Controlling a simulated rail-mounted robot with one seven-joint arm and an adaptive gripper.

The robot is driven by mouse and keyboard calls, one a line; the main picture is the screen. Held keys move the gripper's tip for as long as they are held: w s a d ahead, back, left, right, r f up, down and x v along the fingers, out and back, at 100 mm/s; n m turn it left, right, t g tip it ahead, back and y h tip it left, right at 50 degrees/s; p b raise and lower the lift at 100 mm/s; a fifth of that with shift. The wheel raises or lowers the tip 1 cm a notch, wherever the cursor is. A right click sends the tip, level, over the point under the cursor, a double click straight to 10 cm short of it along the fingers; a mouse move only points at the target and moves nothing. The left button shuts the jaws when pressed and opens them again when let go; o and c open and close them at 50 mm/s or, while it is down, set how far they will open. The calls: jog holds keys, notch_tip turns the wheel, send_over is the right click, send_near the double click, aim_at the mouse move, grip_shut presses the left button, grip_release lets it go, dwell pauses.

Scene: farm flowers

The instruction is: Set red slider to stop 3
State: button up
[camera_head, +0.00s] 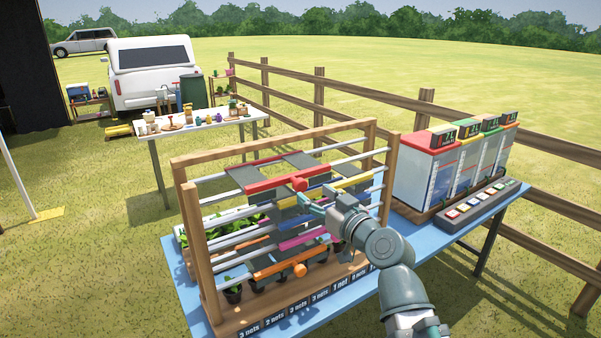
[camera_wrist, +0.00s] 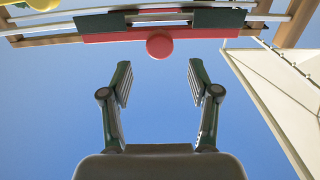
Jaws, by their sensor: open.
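The red slider (camera_head: 288,181) is a red bar with a round red knob on the top front rails of the wooden rack (camera_head: 202,240). In the wrist view the red slider (camera_wrist: 205,34) crosses the top, and its knob (camera_wrist: 160,46) hangs centrally beyond my fingertips. My gripper (camera_head: 318,203) is below and right of the knob in the head view. In the wrist view my gripper (camera_wrist: 158,82) is open and empty, its fingers apart with sky between them. The label strip (camera_head: 310,304) reads nets counts; I cannot tell which mark is stop 3.
Yellow (camera_head: 352,181), magenta (camera_head: 303,239) and orange (camera_head: 279,267) sliders sit on nearby rails. The rack stands on a blue table (camera_head: 180,276) beside coloured boxes (camera_head: 424,172) and a button panel (camera_head: 478,208). A wooden fence (camera_head: 372,96) runs behind.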

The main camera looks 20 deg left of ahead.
aim_at(302, 186)
jog(key=p+x, duration=0.2)
jog(key=x, duration=0.5)
jog(key=shift+f, duration=0.1)
grip_shut()
